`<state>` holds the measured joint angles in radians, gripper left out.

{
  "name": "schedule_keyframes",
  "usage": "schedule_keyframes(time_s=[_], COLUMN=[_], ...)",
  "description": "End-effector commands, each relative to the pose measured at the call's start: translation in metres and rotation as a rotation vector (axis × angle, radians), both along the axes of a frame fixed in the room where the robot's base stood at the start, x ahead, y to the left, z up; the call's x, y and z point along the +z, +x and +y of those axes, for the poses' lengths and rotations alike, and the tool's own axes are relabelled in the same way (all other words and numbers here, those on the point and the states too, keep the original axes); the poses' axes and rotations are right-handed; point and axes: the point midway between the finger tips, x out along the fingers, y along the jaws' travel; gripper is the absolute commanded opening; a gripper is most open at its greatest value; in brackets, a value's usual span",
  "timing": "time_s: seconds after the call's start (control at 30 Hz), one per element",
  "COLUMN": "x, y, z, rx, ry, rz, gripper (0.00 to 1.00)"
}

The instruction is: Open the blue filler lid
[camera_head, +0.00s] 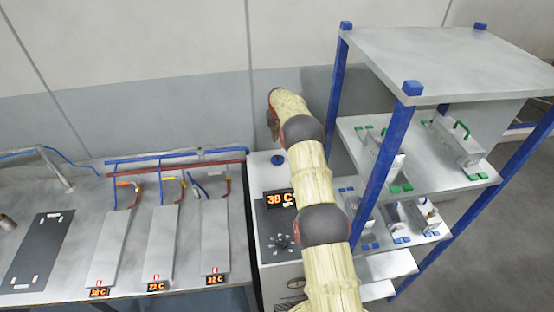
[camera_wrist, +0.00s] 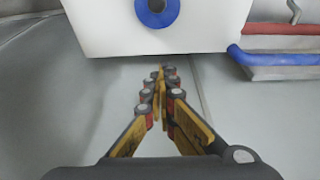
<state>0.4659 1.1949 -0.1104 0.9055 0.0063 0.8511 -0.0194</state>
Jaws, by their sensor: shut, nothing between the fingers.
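In the wrist view the lid (camera_wrist: 157,10) is a blue ring with a greyish centre, cut off by the top edge. My gripper (camera_wrist: 160,75) is shut and empty, its fingertips together. In the wrist picture the tips show below the edge of the white machine face, apart from the lid.
The white machine (camera_head: 262,215) has a 38 C display and a dial. On its left a bench (camera_head: 60,205) carries several grey plates and blue and red pipes (camera_head: 175,157). On its right stands a shelf rack (camera_head: 455,60) with blue posts, close to my arm.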

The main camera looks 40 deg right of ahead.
Motion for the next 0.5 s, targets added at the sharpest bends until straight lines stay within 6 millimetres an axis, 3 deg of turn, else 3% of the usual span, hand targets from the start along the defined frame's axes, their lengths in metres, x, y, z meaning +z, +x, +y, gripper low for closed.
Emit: schedule_keyframes(time_s=[0.5], x=[0.0056], y=[0.0042], z=[-0.0020], rx=[0.000], ry=[0.000], rz=[0.000], gripper=[0.00])
